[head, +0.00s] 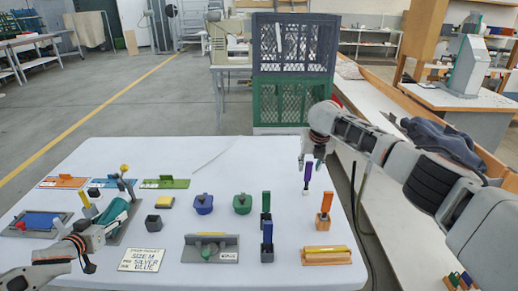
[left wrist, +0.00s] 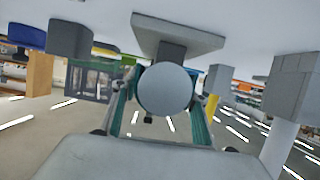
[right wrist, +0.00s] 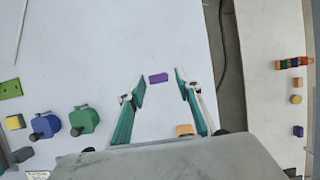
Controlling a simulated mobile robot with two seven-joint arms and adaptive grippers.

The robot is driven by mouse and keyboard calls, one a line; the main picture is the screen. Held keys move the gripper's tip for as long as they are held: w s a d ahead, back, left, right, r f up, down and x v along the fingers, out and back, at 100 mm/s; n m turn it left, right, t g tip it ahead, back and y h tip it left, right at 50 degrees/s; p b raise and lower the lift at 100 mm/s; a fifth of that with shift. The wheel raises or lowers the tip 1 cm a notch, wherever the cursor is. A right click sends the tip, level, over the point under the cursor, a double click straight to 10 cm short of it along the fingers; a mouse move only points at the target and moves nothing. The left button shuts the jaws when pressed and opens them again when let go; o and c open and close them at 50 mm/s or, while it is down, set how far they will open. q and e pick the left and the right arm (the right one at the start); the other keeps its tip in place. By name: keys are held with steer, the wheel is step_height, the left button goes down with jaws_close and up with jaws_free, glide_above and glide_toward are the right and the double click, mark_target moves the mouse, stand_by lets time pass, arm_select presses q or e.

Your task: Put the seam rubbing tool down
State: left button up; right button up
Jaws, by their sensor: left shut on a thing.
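The tool with a purple handle and pale tip (head: 307,175), which I take for the seam rubbing tool, is upright over the table's right part. Whether its tip touches the table is unclear. My right gripper (head: 311,162) is just above it. In the right wrist view the purple handle (right wrist: 158,78) shows between the parted fingertips (right wrist: 160,76), with gaps on both sides.
An orange-handled tool (head: 326,202) stands in its block near the purple one. Green-handled (head: 266,202) and blue-handled (head: 267,233) tools stand to the left. A wooden block (head: 326,260) lies in front.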

steer(key=v, duration=0.8)
steer(key=shift+o, duration=0.6)
steer(key=shift+s+r, duration=0.1)
steer(key=shift+r, duration=0.15)
steer(key=s+a+f+m+t+y, duration=0.1)
steer(key=a+f+m+t+y, duration=0.1)
steer(key=a+m, duration=0.6)
steer(key=s+a+f+m+t+y, duration=0.1)
steer(key=a+f+m+t, duration=0.15)
steer(key=a+m, duration=0.5)
steer(key=s+d+r+m+t+h, duration=0.1)
steer(key=s+d+m+t+h, duration=0.1)
steer(key=d+m, duration=0.65)
steer(key=s+d+m+t+h, duration=0.25)
steer(key=d+m, duration=0.35)
steer(key=m, duration=0.6)
steer(key=shift+y, duration=0.35)
steer(key=shift+d+x, duration=0.2)
steer(key=shift+x, duration=5.7)
steer(key=shift+r, duration=0.1)
